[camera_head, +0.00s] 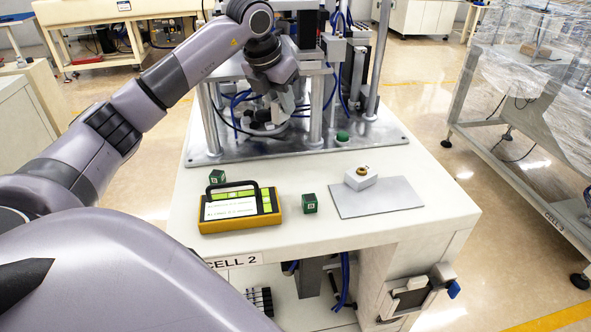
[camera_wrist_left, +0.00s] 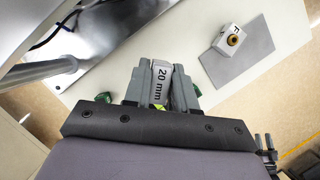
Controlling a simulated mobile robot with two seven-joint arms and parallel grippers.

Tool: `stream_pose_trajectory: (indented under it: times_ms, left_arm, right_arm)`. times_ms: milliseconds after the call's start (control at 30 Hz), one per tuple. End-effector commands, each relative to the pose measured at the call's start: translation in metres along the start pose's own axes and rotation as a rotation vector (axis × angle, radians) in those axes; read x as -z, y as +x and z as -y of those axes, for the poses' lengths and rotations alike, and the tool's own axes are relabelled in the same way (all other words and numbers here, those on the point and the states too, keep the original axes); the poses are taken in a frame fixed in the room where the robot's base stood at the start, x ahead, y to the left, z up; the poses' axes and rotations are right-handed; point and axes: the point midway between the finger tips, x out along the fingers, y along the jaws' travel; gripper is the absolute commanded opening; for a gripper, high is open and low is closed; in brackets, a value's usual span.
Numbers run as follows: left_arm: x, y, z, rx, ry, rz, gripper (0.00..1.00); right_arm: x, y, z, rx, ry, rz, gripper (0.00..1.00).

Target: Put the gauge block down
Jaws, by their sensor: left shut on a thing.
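The gauge block (camera_wrist_left: 161,84) is a grey piece marked "20 mm", seen in the left wrist view. My left gripper (camera_wrist_left: 160,72) is shut on it, with a finger on each side. In the head view my left gripper (camera_head: 287,102) is between the metal posts of the machine on the table, above its base plate. I cannot make out the gauge block clearly there.
A grey mat (camera_head: 400,199) holds a white block with a brass ring (camera_head: 361,178). A yellow handheld device (camera_head: 266,218) and green cubes (camera_head: 309,204) (camera_head: 216,176) lie on the white table (camera_head: 400,232). Metal posts (camera_head: 316,110) and blue hoses crowd the gripper.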

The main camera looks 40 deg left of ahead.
Motion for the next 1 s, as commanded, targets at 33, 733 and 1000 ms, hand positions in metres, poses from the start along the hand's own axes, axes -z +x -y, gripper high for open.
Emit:
stream_pose_trajectory:
  times_ms: [33,733,1000]
  left_arm:
    - [0.008,0.016,-0.001,-0.002,0.001,-0.007,0.0]
    - [0.051,0.121,-0.001,0.001,0.002,-0.002,0.0]
    - [0.06,0.146,-0.001,0.001,0.002,0.002,0.0]
  right_arm:
    - [-0.002,0.002,0.0,0.001,0.0,0.0,0.56]
    - [0.001,0.004,0.002,0.007,0.003,-0.006,0.56]
    - [-0.001,0.005,0.002,0.006,0.003,-0.003,0.56]
